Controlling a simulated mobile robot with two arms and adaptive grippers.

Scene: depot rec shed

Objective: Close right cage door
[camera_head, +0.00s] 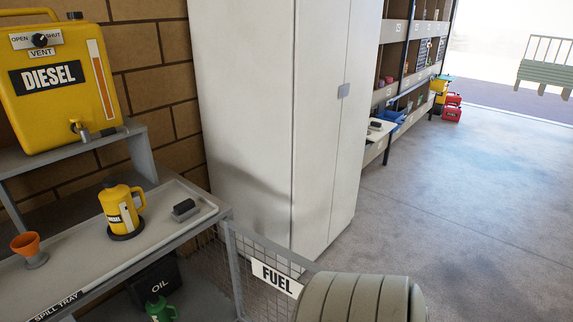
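A grey-framed wire mesh cage door (256,240) with a white FUEL sign (276,278) stands at the bottom centre. It meets the right front of the spill tray bench (205,240) at an upright grey post and runs out to the right, at an angle to the bench front, so it appears open. Its lower part is cut off by the picture edge. A rounded grey-beige part, likely my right arm, covers its far right end. Neither of my grippers shows.
On the bench are a yellow diesel jug (119,207), an orange funnel (27,246) and a dark block (184,209). A yellow diesel tank (62,85) stands above. Below are a black OIL container (152,283) and green can (161,311). A tall white cabinet (245,120) stands behind; floor at right is clear.

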